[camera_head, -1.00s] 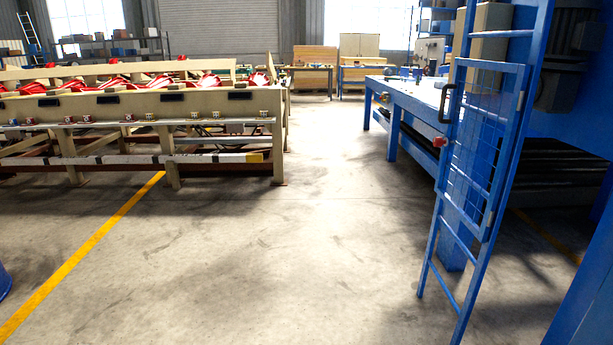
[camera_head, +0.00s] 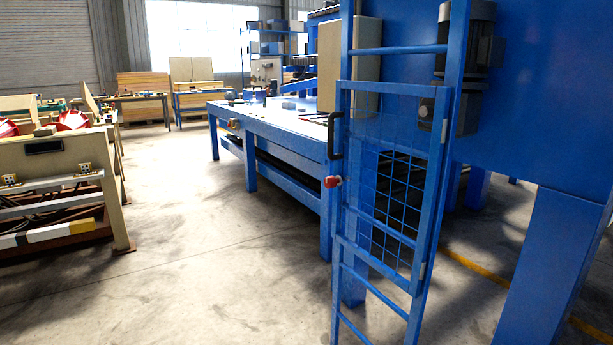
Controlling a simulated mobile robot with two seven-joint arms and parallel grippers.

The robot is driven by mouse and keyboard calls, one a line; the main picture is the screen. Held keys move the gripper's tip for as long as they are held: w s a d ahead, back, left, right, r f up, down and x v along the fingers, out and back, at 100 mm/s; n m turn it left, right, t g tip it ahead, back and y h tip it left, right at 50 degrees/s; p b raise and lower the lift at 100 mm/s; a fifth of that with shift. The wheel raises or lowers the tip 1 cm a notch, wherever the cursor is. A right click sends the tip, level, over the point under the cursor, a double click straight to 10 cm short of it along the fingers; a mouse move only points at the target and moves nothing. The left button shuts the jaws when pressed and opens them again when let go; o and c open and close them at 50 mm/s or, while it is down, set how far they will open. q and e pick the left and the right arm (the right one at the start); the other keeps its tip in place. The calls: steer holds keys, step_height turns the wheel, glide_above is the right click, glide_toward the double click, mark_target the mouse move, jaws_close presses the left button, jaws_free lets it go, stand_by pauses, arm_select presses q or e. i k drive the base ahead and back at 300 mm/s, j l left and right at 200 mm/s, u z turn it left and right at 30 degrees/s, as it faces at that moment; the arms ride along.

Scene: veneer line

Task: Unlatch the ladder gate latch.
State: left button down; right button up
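The ladder gate (camera_head: 392,205) is a blue framed mesh panel on the blue ladder (camera_head: 345,290), right of centre in the head view. Its hinges are on the right side of the panel. A black handle (camera_head: 335,136) sits on its left edge. I cannot tell the latch's exact position from here. The gate appears closed against the ladder. Neither of my grippers is in view.
A blue worktable (camera_head: 283,131) stands behind the ladder, and blue machine legs (camera_head: 540,270) stand to its right. A beige conveyor frame (camera_head: 60,165) with red parts is at the left. Open concrete floor (camera_head: 190,275) lies in front and left of the ladder.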

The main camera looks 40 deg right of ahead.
mark_target(329, 182)
steer(key=i+j+z, duration=0.15)
steer(key=i, duration=0.55)
steer(key=i+j+z, duration=0.2)
steer(key=i, duration=0.45)
steer(key=i+j+z, duration=0.15)
steer(key=i+z, duration=0.3)
steer(key=i+j+z, duration=0.25)
steer(key=i+z, duration=0.25)
steer(key=k, duration=0.1)
